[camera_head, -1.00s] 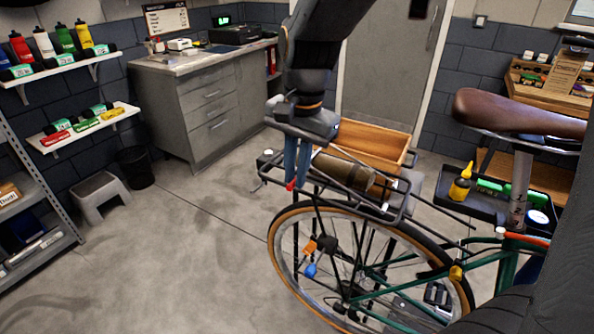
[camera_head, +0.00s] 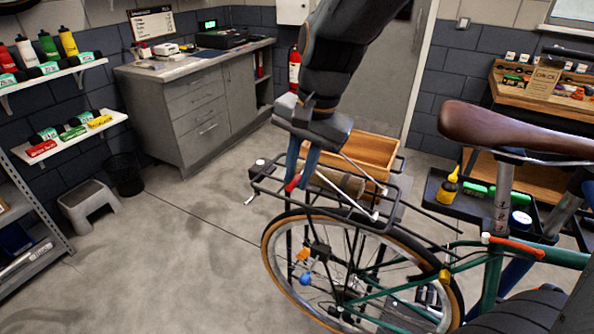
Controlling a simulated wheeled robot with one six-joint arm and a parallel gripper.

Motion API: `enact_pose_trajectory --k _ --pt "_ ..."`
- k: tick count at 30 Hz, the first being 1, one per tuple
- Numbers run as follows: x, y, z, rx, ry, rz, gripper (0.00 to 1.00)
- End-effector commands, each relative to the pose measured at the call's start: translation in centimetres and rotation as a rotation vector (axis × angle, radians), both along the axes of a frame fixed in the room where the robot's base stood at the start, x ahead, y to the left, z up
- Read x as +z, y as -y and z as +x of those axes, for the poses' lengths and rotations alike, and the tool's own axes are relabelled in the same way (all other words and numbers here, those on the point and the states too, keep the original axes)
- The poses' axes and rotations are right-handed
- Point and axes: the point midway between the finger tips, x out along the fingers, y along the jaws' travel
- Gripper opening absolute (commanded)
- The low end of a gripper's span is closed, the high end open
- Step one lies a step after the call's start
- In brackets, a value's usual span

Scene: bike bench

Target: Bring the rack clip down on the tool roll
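The rear rack (camera_head: 268,186) of the bike is a black wire frame above the back wheel. The tool roll (camera_head: 352,184), a brown bundle, lies on it, partly hidden by my gripper. The rack clip (camera_head: 362,206) has thin grey bars with pale ends at the right of the rack; they slant up to the left over the roll. My gripper (camera_head: 299,178) points down at the rack's left end, its blue fingers somewhat apart. A small red piece, perhaps the clip's tab, shows at the fingertips. I cannot tell whether they grip it.
A wooden box (camera_head: 372,152) stands behind the rack. The brown saddle (camera_head: 510,132) and a black tray (camera_head: 437,190) with a yellow bottle are to the right. A grey cabinet (camera_head: 200,115) stands at the back left. The floor left of the wheel is clear.

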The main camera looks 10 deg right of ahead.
Motion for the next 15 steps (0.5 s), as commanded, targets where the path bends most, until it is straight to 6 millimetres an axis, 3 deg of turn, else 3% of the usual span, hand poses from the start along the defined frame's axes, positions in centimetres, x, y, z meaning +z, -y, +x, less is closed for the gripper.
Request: enact_pose_trajectory --k 3,11,15 --pt "-0.2 0.1 -0.2 0.000 -0.006 -0.002 0.31" --pt "0.0 -0.1 -0.1 0.001 -0.002 0.000 0.31" --pt "1.0 0.1 -0.1 0.000 0.001 0.002 0.31"
